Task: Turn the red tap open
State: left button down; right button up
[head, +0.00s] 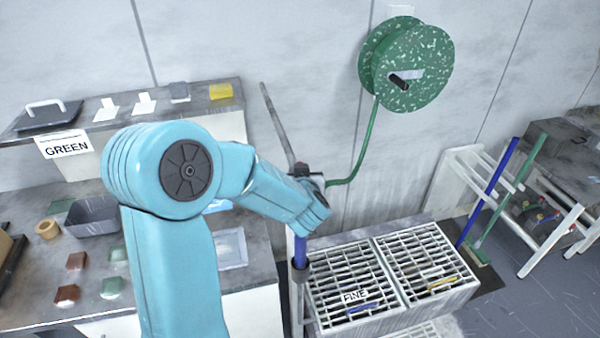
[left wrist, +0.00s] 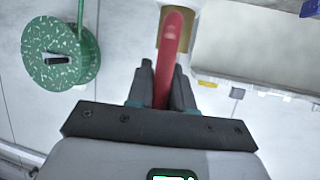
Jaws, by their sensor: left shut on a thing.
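The red tap's handle (left wrist: 172,45) is a long red lever with a rounded end. It shows in the left wrist view in front of a brass-coloured body (left wrist: 181,55). My left gripper (left wrist: 162,78) is shut on the lever, with one dark finger on each side of it. In the head view my left arm reaches in from the left and its wrist covers the tap, so no red shows there. My right gripper is in neither view.
A green speckled hose reel (head: 408,66) hangs on the wall, its green hose (head: 366,150) running down beside my wrist. Slatted racks (head: 430,240) stand at the lower right. A bench (head: 255,270) with a grey tub (head: 92,216) is at left.

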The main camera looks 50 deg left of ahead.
pick_arm(q)
jog(key=shift+f, duration=0.1)
jog(key=c, duration=1.1)
grip_release()
jog(key=v, duration=1.6)
jog(key=shift+d, duration=0.2)
jog(key=shift+s, duration=0.1)
